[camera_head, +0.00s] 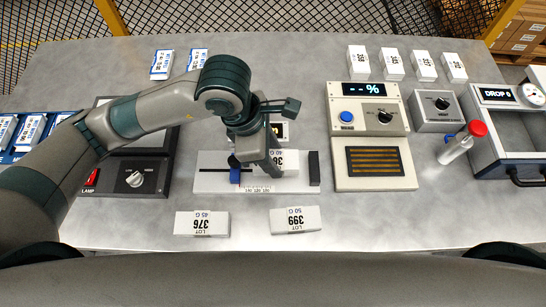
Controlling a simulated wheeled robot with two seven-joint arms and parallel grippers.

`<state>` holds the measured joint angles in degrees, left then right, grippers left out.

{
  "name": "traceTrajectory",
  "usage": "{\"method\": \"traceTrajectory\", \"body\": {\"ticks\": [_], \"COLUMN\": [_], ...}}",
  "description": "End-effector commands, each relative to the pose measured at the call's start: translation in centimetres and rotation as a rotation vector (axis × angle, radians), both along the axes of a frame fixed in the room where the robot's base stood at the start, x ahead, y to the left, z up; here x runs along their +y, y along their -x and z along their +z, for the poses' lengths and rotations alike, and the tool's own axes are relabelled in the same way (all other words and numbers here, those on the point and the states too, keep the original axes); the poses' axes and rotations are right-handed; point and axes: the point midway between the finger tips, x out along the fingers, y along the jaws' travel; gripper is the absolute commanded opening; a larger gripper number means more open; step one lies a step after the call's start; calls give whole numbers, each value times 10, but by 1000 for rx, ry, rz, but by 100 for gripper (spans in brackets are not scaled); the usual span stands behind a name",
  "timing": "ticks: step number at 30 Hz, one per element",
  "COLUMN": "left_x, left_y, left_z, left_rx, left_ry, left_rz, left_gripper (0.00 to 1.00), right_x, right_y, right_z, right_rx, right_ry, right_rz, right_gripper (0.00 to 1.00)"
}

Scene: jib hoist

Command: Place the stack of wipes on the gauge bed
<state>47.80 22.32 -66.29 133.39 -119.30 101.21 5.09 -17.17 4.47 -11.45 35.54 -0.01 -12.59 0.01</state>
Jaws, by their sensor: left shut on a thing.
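My left gripper (256,165) reaches in from the left and is shut on a white stack of wipes (291,161), whose label is partly hidden by the fingers. The stack is over the right half of the gauge bed (212,183), a long pale plate with a blue slider (235,176) and a dark end block (314,168). I cannot tell whether the stack touches the bed. Two similar white stacks lie in front, one marked 376 (202,224) and one marked 399 (295,220). My right gripper is not in view.
A dark lamp box (150,180) stands left of the bed. A percent meter with a slotted pad (375,161), a knob box (436,110), a red-capped bottle (462,143) and a "DROP 6" unit (498,95) stand to the right. More white packs lie at the back. The front right tabletop is clear.

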Motion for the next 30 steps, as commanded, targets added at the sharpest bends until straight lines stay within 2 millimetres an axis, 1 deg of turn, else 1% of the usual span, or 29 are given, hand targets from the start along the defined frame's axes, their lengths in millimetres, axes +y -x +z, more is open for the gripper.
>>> {"method": "traceTrajectory", "body": {"ticks": [1,3,7,15,21,22,23,24,30], "left_x": [1,1,0,0,0,0,0,0,0], "left_y": [1,1,0,0,0,0,0,0,0], "left_z": [-4,-13,-24,-25,-29,-28,-28,-28,-28], "left_rx": [3,5,1,-1,-1,-1,0,0,0], "left_ry": [-1,-2,-1,1,1,0,0,0,0], "left_rz": [1,2,1,-1,-1,-1,0,0,0], "left_gripper": [17,17,17,17,17,47,54,59,59], "right_x": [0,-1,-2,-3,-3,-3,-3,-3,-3], "right_y": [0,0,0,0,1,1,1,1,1], "right_z": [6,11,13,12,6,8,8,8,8], "right_rx": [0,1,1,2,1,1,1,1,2], "right_ry": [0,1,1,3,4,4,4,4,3], "right_rz": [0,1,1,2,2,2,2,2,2], "right_gripper": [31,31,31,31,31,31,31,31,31]}}
